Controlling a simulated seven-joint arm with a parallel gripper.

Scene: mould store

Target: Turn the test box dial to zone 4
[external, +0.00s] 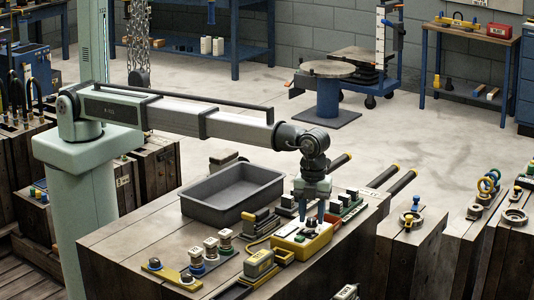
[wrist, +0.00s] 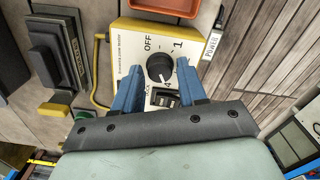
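The yellow test box (external: 302,243) stands on the wooden bench, below my gripper (external: 313,212). In the wrist view, the test box (wrist: 140,43) has a pale face with a round black dial (wrist: 159,68). "OFF" and "1" are printed above the dial, and what looks like a "4" is below it. A white mark on the dial points down, roughly toward that figure. My gripper (wrist: 159,66) is open, with one blue finger on each side of the dial and gaps visible between. The lower part of the face is partly hidden by the fingers.
A grey tray (external: 232,192) stands behind the box. A yellow meter (external: 259,264) and several spool-like parts lie to its left.

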